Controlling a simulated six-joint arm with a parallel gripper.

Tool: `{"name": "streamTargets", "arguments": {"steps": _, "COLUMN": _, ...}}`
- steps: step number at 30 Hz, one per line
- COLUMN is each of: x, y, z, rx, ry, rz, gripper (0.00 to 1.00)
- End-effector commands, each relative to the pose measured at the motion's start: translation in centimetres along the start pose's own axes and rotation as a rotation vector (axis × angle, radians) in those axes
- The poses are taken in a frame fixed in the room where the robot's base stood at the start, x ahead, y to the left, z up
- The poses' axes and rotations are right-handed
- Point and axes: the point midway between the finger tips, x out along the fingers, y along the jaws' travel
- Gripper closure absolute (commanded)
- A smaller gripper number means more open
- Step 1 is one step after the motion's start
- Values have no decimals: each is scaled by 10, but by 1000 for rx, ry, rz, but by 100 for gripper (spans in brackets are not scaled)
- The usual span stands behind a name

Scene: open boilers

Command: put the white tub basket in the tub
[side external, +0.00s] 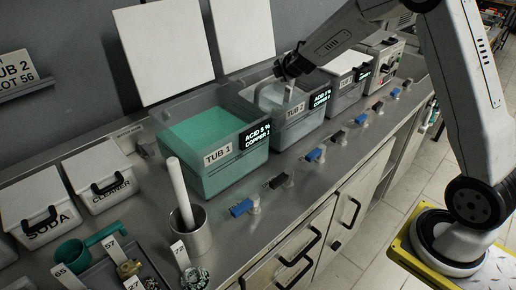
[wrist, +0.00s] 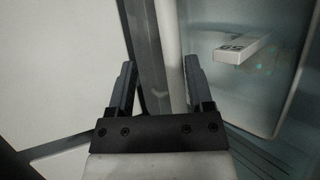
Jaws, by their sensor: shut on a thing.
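My gripper (side external: 292,74) is over the open grey tub marked TUB 2 (side external: 305,113), pointing down into it. In the wrist view my gripper (wrist: 160,82) has its fingers apart, with a pale upright bar (wrist: 171,50) between them. The bar looks like the handle of the white tub basket (side external: 290,91), whose pale shape shows below my gripper at the tub. Most of the basket is hidden by the tub walls, so I cannot tell whether it rests on the bottom.
TUB 1 (side external: 222,178) with green liquid stands at left of TUB 2. White lids (side external: 158,47) lean on the wall behind. A metal cup (side external: 190,236) with a white rod, SODA and CLEANER boxes and a tray of tagged parts are front left. Valves line the counter edge.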

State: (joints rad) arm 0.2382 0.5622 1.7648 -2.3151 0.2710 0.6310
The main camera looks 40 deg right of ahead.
Motion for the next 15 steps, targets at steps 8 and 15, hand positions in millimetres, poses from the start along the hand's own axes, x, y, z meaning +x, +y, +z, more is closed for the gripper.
{"name": "streamTargets", "arguments": {"steps": 8, "x": -1, "y": 3, "z": 1, "rx": 1, "ry": -2, "rz": 6, "gripper": 39}}
{"name": "streamTargets", "arguments": {"steps": 15, "x": -1, "y": 2, "z": 0, "rx": 0, "ry": -1, "rz": 3, "gripper": 39}}
